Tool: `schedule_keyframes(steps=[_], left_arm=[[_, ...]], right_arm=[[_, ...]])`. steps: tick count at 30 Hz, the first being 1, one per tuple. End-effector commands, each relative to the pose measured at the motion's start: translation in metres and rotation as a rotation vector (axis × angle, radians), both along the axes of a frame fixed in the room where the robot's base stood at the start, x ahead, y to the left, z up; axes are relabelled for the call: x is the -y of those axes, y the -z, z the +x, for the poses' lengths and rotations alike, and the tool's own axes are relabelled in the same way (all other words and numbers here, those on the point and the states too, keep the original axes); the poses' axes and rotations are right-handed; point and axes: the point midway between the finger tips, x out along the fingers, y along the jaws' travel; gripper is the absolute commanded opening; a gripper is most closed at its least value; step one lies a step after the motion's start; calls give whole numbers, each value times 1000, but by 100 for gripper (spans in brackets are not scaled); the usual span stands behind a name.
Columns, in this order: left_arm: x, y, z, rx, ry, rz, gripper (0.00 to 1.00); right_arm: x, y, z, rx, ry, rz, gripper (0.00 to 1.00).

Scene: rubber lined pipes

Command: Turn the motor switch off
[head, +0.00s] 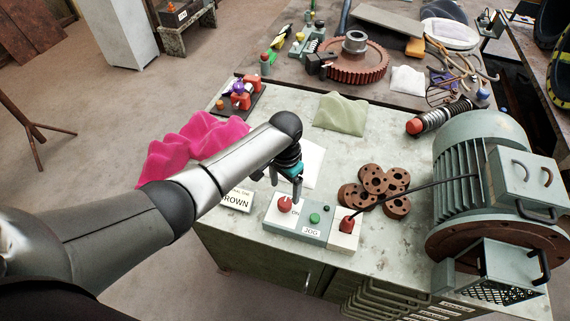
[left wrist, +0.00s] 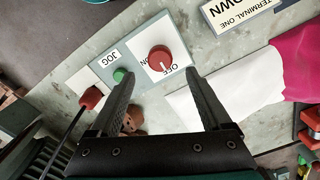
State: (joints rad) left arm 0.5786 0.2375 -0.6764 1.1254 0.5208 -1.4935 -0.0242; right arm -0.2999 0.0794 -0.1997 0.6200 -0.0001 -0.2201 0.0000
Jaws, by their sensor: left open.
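The switch panel (head: 310,236) lies on the cabinet top with a red rotary knob (head: 285,203), a green button (head: 315,218) and a JOG label. In the left wrist view the red knob (left wrist: 159,57) sits on a white plate marked ON and OFF. A pale mark shows on the knob's lower edge, near the lettering; I cannot tell its exact setting. My left gripper (head: 286,188) is open and points down just above the knob. In the left wrist view its fingertips (left wrist: 161,74) are spread around the knob's near side, apparently not touching it. My right gripper is not in view.
The grey-green motor (head: 462,165) stands at right, with a black cable running to a red plug (head: 347,225) beside the button. Brown discs (head: 377,185) lie behind the panel. A sign (head: 237,199), white paper (head: 311,163) and pink cloth (head: 195,145) lie nearby.

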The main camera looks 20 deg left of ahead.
Motion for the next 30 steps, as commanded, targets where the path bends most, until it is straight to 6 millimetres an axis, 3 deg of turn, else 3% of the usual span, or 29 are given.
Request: schedule_keyframes(steps=[9,15,30], left_arm=[[0,-57,1,3,1,-1,82],[0,-80,1,3,-1,-1,82],[0,-86,0,1,-1,0,82]], right_arm=[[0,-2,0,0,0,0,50],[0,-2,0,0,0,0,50],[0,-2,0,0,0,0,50]])
